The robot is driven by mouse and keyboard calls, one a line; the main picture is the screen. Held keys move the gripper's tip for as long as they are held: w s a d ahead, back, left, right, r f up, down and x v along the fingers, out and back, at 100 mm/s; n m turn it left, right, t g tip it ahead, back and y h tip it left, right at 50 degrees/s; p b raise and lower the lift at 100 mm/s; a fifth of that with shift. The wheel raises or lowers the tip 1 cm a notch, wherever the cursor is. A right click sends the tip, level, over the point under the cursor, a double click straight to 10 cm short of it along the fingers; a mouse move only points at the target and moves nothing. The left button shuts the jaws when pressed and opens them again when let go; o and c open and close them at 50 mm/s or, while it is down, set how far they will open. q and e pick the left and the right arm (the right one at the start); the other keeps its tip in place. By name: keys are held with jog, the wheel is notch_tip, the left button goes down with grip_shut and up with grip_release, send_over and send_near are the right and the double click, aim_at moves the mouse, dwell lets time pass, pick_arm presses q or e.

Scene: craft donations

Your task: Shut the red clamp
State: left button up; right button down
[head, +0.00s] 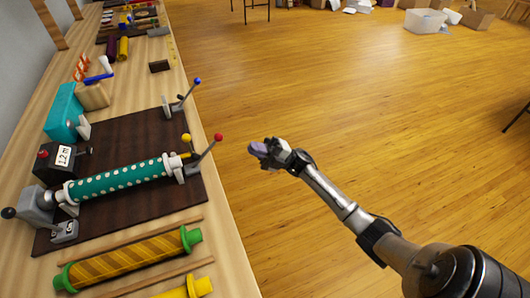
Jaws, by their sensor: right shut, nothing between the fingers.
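The red clamp has a grey lever (204,154) with a red ball knob. The lever slants up and right from its base on the right edge of the dark board (120,113). The base sits by the right end of a teal roll with white dots (118,180). My right gripper (256,149) is right of the red knob, past the bench's edge in the picture and apart from the knob. Its purple-grey fingers are shut and empty. My left gripper is not in view.
A yellow-knobbed lever (187,146) stands close left of the red one, and a blue-knobbed lever (187,95) farther back. A black counter box (58,158) and a yellow roll (130,260) are also on the bench (222,235). Open wooden floor lies right.

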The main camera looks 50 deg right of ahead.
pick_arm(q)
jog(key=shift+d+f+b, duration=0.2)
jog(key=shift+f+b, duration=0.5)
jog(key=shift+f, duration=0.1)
pick_arm(e)
jog(key=x, duration=0.8)
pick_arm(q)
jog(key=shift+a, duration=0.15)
